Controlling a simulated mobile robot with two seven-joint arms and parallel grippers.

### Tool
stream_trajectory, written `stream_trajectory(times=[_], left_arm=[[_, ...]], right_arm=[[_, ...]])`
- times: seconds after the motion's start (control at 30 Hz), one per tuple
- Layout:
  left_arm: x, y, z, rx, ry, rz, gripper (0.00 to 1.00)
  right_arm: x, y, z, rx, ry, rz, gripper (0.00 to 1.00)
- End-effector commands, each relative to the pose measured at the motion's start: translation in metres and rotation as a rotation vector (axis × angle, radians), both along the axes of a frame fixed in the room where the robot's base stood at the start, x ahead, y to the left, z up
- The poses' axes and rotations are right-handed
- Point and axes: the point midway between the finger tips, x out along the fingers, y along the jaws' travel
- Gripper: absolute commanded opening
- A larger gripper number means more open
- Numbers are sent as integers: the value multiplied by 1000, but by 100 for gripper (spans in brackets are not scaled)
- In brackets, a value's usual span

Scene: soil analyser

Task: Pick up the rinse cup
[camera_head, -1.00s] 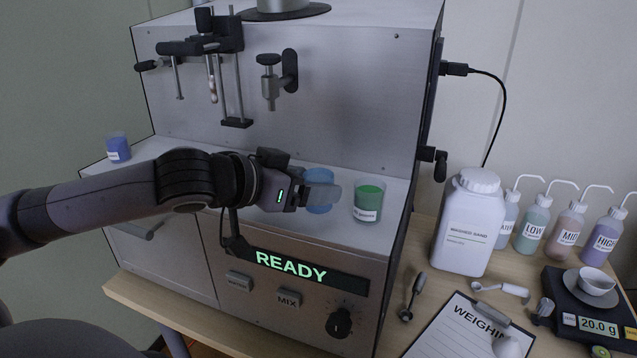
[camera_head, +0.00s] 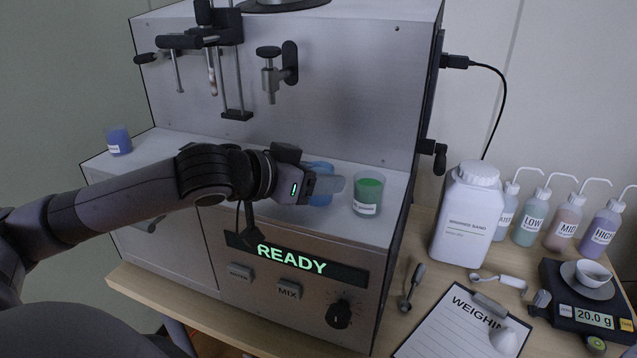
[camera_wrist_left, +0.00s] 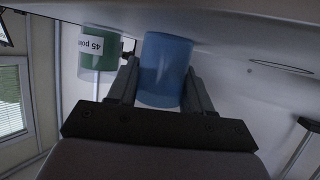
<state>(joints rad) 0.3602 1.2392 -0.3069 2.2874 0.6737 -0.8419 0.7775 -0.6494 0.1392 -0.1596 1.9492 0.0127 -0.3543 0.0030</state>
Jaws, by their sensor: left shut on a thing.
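The light blue cup (camera_head: 320,199) is at the front ledge of the analyser, partly hidden by my left gripper (camera_head: 328,184). My left gripper is shut on this cup, with one finger across its near side. In the left wrist view the blue cup (camera_wrist_left: 164,70) sits between the two fingers (camera_wrist_left: 162,92). No label shows on it, so I cannot read whether it is the rinse cup. I cannot tell whether it is touching the ledge or just above it. My right gripper is not in view.
A green-filled cup (camera_head: 367,195) with a label stands close to the right of the held cup. A dark blue cup (camera_head: 118,141) stands at the ledge's far left. A dispensing valve (camera_head: 272,75) and a clamp stand (camera_head: 237,116) are above. The READY panel (camera_head: 295,262) is below.

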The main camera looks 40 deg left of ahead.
Motion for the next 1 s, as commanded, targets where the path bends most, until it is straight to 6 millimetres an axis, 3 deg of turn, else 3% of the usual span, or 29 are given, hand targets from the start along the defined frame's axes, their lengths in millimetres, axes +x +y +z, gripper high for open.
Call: stream_trajectory(times=[0.53, 1.0], left_arm=[[0, 0, 16, -1, -4, 0, 18], [0, 0, 65, 0, -5, 0, 18]], right_arm=[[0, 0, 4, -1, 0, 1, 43], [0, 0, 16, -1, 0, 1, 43]])
